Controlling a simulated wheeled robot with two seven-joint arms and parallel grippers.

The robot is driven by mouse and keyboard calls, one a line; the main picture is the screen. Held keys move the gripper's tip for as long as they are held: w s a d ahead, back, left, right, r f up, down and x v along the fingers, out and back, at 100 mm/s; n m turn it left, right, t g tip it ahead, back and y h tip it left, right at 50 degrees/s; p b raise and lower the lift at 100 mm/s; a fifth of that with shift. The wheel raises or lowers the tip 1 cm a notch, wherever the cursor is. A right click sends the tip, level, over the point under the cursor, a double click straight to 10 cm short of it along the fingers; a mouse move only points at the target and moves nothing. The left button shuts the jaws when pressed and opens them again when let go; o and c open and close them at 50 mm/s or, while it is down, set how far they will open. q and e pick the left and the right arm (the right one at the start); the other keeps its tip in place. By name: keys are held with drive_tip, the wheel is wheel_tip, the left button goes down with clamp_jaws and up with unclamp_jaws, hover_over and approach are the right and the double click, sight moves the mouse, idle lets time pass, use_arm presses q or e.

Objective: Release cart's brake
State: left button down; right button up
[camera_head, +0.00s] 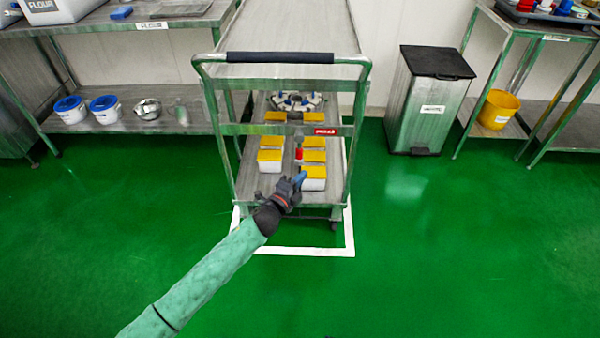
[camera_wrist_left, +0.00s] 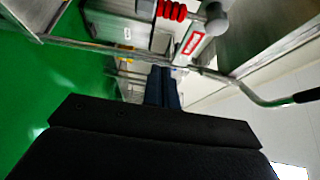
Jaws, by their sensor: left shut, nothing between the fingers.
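The cart (camera_head: 290,58) stands upright with its black-gripped handle (camera_head: 280,57) toward me. A small red part on a grey rod (camera_head: 299,154), possibly the brake lever, shows at its near side. In the left wrist view, a red ribbed grip (camera_wrist_left: 171,10) with grey knobs sits at the top, beside a red and white label (camera_wrist_left: 193,42). My left gripper (camera_head: 299,180) is shut and empty, in front of the cart just below the red part and apart from it. Its dark blue fingers (camera_wrist_left: 163,85) also show in the wrist view. My right gripper is out of view.
Yellow-lidded white tubs (camera_head: 270,161) stand on the cart's lower shelf. A white floor outline (camera_head: 300,251) surrounds its base. A metal bin (camera_head: 425,105) stands at right, with steel tables (camera_head: 110,25) along the wall. The green floor in front is clear.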

sight(301, 159)
use_arm(q)
drive_tip(key=w, duration=0.8)
drive_tip(key=shift+w+d, duration=0.1)
drive_tip(key=shift+d, duration=0.2)
drive_tip(key=shift+a, duration=0.1)
drive_tip(key=shift+r+p, duration=0.1)
drive_tip(key=shift+p, duration=0.45)
drive_tip(key=shift+a, duration=0.15)
drive_tip(key=shift+a+m+y+p, duration=0.15)
drive_tip(key=shift+m+y+p, duration=0.2)
drive_tip(key=shift+p, duration=0.45)
